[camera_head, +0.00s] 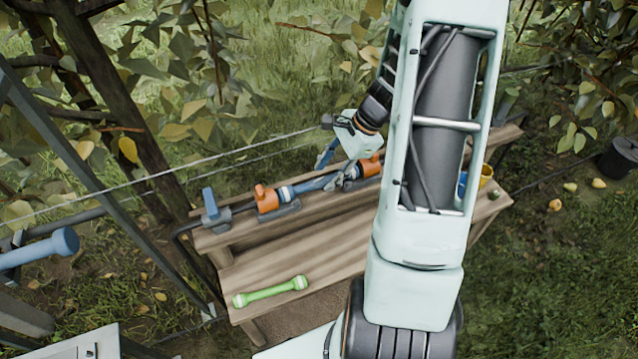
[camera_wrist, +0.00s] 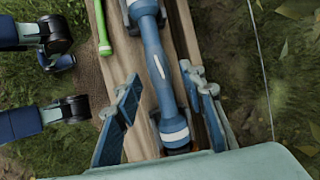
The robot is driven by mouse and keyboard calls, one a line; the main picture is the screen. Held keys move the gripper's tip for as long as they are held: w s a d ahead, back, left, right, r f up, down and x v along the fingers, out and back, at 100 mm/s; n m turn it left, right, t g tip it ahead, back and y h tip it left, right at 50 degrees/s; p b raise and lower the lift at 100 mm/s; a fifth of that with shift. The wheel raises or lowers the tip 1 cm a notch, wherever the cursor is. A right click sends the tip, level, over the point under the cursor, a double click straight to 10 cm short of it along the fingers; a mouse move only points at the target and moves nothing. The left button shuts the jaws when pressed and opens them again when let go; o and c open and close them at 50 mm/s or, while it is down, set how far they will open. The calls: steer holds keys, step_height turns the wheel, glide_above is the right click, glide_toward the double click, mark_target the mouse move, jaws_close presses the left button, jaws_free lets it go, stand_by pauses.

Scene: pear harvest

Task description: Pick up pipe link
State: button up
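A blue pipe link (camera_head: 315,185) with white bands lies level in the pipe run on the upper bench board, next to an orange fitting (camera_head: 267,198). The blue link also shows in the wrist view (camera_wrist: 157,62). A green pipe link (camera_head: 270,291) with pale ends lies loose on the lower board; part of it shows in the wrist view (camera_wrist: 102,30). My gripper (camera_head: 342,172) is over the blue link, partly hidden by my arm. In the wrist view my gripper (camera_wrist: 163,88) is open, one finger on each side of the blue link, with gaps showing.
A blue-handled valve (camera_head: 211,208) is at the run's left end. The wooden bench (camera_head: 345,238) has bare room on its lower board. Wires and metal posts (camera_head: 95,165) cross on the left; leafy branches hang behind.

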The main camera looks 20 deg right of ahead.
mark_target(319, 183)
steer(key=x, duration=0.2)
steer(key=shift+a+f, duration=0.1)
steer(key=shift+f, duration=0.25)
jaws_close()
steer(key=shift+r, duration=0.1)
